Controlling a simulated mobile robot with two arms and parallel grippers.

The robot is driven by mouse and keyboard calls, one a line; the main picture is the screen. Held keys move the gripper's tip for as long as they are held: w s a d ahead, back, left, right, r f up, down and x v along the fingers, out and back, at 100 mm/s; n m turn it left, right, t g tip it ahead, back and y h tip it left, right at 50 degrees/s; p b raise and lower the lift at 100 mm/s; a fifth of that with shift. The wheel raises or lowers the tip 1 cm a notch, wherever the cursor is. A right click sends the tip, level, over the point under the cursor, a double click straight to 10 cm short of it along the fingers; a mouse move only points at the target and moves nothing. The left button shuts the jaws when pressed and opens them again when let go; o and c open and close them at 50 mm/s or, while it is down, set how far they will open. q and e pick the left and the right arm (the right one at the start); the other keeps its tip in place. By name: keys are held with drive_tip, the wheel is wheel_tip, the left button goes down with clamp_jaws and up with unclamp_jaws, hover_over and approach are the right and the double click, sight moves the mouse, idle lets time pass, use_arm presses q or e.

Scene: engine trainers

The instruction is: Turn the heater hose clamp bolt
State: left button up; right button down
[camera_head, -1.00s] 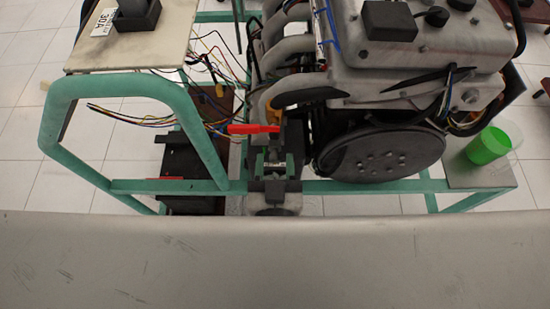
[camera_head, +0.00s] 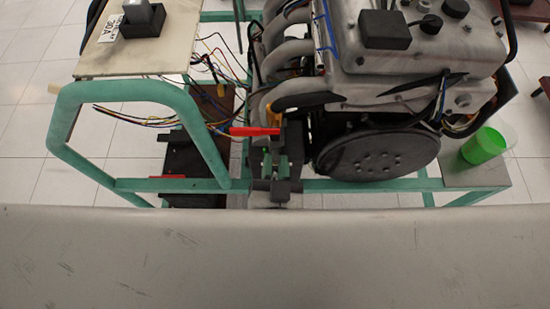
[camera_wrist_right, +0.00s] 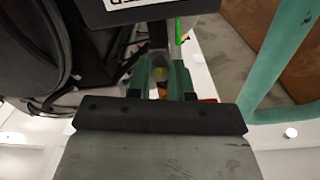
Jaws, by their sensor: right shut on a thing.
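My right gripper (camera_head: 275,162) reaches in at the front of the engine (camera_head: 420,70), left of the big black pulley (camera_head: 375,155). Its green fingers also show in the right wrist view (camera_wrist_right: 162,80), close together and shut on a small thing. That thing is mostly hidden between the fingers, and I cannot make out the heater hose clamp bolt's shape. A red bar (camera_head: 255,131) lies just beyond the fingers in the head view. My left gripper is not in view.
A green frame tube (camera_head: 170,185) runs along the front, close to my right gripper. Loose coloured wires (camera_head: 150,118) hang at the left. A green cup (camera_head: 484,147) stands on a plate at the right.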

drive_tip(key=m+p, duration=0.2)
drive_tip(key=m, duration=0.1)
drive_tip(key=shift+r+m, duration=0.15)
drive_tip(key=shift+m, duration=0.25)
drive_tip(key=m+p, duration=0.1)
drive_tip(key=m, duration=0.2)
drive_tip(key=shift+m, duration=0.3)
drive_tip(key=m, duration=0.3)
drive_tip(key=shift+m, duration=0.3)
drive_tip(key=m, duration=0.4)
drive_tip(key=shift+f+m, duration=0.25)
drive_tip(key=shift+m, duration=0.05)
drive_tip(key=m+b, duration=0.1)
drive_tip(key=m, duration=0.3)
drive_tip(key=shift+m+b, duration=0.3)
drive_tip(key=shift+b, duration=0.05)
drive_tip(key=m+b, duration=0.2)
drive_tip(key=m, duration=0.2)
drive_tip(key=shift+f+m, duration=0.1)
drive_tip(key=shift+m, duration=0.2)
drive_tip(key=m+b, duration=0.5)
drive_tip(key=m, duration=0.3)
drive_tip(key=shift+m, duration=0.4)
